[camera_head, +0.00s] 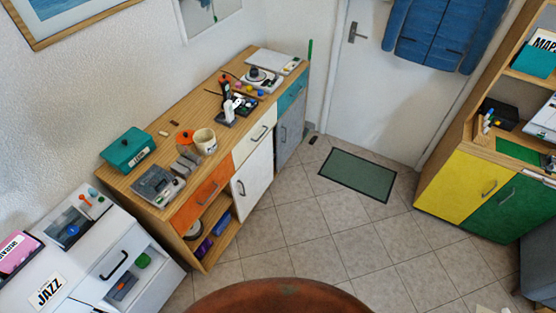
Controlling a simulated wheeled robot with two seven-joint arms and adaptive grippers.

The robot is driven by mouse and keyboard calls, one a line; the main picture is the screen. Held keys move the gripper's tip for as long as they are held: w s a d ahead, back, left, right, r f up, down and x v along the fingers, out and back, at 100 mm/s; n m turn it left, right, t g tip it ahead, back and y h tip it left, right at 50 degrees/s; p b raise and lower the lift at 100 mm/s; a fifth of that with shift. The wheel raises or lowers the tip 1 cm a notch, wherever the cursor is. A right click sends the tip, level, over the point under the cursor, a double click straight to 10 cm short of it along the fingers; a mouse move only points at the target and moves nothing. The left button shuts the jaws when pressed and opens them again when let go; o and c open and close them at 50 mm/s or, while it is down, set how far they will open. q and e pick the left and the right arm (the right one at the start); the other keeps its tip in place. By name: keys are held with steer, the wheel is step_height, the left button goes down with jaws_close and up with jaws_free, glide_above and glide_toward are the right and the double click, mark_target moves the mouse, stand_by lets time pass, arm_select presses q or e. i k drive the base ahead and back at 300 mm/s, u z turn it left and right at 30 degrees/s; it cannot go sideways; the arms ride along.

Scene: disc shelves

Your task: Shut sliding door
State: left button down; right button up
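To the left of this panel is an open compartment (222,236) with several items inside. A white unit (95,225) at the lower left has a front panel with a black handle (114,266) and an open niche beside it. I cannot tell from this picture which panel slides. Neither of my grippers is in view.
A green mat (357,175) lies on the tiled floor (330,245) before a closed white room door (390,75). A yellow (465,187) and green (512,208) cabinet stands at the right. The floor between the cabinets is mostly clear. A rounded brown shape (280,297) fills the bottom middle.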

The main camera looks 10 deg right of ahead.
mark_target(250, 182)
steer(key=u, duration=0.45)
steer(key=k, duration=0.2)
steer(key=z, duration=1.8)
steer(key=i, duration=0.85)
steer(key=z, duration=0.4)
steer(key=i, duration=0.9)
steer(key=u, duration=1.1)
steer(key=i, duration=0.7)
steer(key=u, duration=0.75)
